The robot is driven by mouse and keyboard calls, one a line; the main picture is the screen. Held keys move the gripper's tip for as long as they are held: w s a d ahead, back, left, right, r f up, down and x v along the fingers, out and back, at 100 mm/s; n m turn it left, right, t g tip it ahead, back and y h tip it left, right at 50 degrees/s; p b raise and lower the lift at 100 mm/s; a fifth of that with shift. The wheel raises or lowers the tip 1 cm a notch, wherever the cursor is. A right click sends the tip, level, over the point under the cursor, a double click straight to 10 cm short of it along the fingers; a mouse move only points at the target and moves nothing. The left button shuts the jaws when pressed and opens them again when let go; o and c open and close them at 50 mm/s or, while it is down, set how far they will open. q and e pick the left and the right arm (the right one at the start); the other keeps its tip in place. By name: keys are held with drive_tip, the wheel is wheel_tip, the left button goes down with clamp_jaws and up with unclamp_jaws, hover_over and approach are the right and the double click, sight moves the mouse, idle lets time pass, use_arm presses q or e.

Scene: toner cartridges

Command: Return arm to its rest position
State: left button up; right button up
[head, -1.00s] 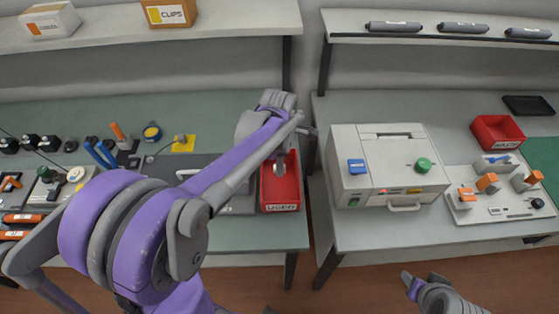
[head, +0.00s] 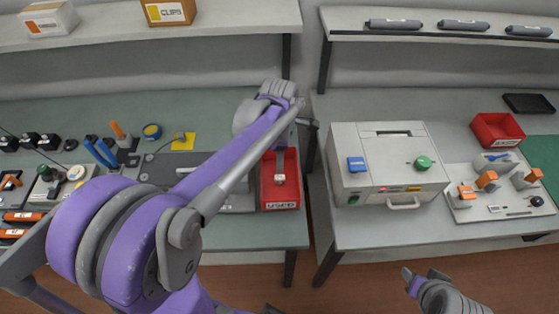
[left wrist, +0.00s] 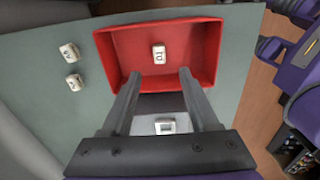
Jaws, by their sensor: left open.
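My left arm reaches across the left bench in the head view. Its open left gripper (left wrist: 157,75) points at the red bin (head: 280,206), labelled USED, at the bench's right end. In the left wrist view the bin's rim (left wrist: 208,40) lies beyond the spread fingers. A small white piece with dark markings (left wrist: 158,54) lies in the bin, apart from the fingers. Nothing is held between the fingertips. In the head view the arm partly hides the bin and the gripper. A grey and purple part of my right arm shows at the bottom right; its gripper cannot be made out.
A white machine (head: 388,165) stands on the right bench, with a red waste bin (head: 496,130) beyond it. Two small white pieces (left wrist: 69,52) lie on the mat beside the USED bin. Shelves hold boxes and grey cylinders (head: 394,23). A gap separates the benches.

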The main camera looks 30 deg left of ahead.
use_arm(q)
wheel_tip(320, 180, up, 8)
drive_tip(key=shift+r, duration=0.2)
drive_tip(key=s+d+f+m+t, duration=0.3)
drive_tip(key=s+m, duration=0.3)
drive_tip(key=m, duration=0.6)
drive_tip(key=s+d+f+m+t, duration=0.2)
drive_tip(key=s+f+m, duration=0.3)
drive_tip(key=m, duration=0.7)
drive_tip(key=shift+s+d+f+t, duration=0.2)
drive_tip(key=shift+s+d+t, duration=0.2)
drive_tip(key=shift+s+d, duration=0.65)
drive_tip(key=shift+s+a, duration=0.15)
drive_tip(key=shift+a, duration=0.1)
